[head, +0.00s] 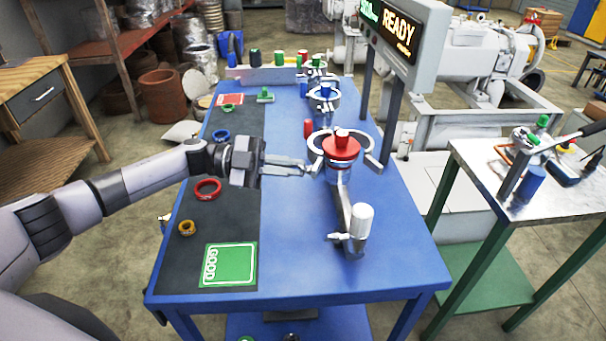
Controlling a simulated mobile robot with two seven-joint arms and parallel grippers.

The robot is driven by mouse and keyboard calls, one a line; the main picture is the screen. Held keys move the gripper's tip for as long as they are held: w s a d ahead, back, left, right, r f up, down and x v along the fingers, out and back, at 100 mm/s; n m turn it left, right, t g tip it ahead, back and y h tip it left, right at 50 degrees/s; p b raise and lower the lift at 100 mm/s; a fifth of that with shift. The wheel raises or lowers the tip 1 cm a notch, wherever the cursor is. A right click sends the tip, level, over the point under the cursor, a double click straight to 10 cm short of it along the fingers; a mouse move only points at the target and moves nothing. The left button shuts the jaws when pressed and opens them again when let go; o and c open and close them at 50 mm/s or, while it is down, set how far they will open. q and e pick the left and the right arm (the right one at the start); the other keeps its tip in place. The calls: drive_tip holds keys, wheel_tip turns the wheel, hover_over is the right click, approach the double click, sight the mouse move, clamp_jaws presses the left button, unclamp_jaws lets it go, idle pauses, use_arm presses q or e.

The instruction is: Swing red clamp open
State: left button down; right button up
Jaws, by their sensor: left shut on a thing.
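A red cap (341,149) with a knob on top sits on a metal fitting on the blue table. Pale silver curved clamp arms (314,143) stand out to the left and right of it, apart from the cap at their outer ends. My left gripper (305,169) reaches in from the left, with its fingertips at the left side of the clamp, just below the left arm. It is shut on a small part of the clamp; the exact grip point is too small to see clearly. My right gripper is not in view.
The blue table (400,255) has a black mat with a green GOOD card (229,265) and coloured rings. A white-topped metal fitting (360,222) stands in front of the cap. A blue-capped clamp (325,92) stands behind. A READY display (402,32) rises behind right.

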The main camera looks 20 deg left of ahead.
use_arm(q)
drive_tip(key=c, duration=1.6)
unclamp_jaws()
drive_tip(key=shift+w+a+r+t, duration=0.25)
drive_tip(key=shift+w+a+t, duration=0.05)
drive_tip(key=shift+w+a, duration=0.1)
drive_tip(key=o, duration=0.3)
drive_tip(key=shift+d, duration=0.1)
drive_tip(key=shift+d+f, duration=0.1)
drive_tip(key=shift+f, duration=0.05)
drive_tip(key=shift+b+v, duration=0.8)
drive_tip(key=shift+v, duration=2.85)
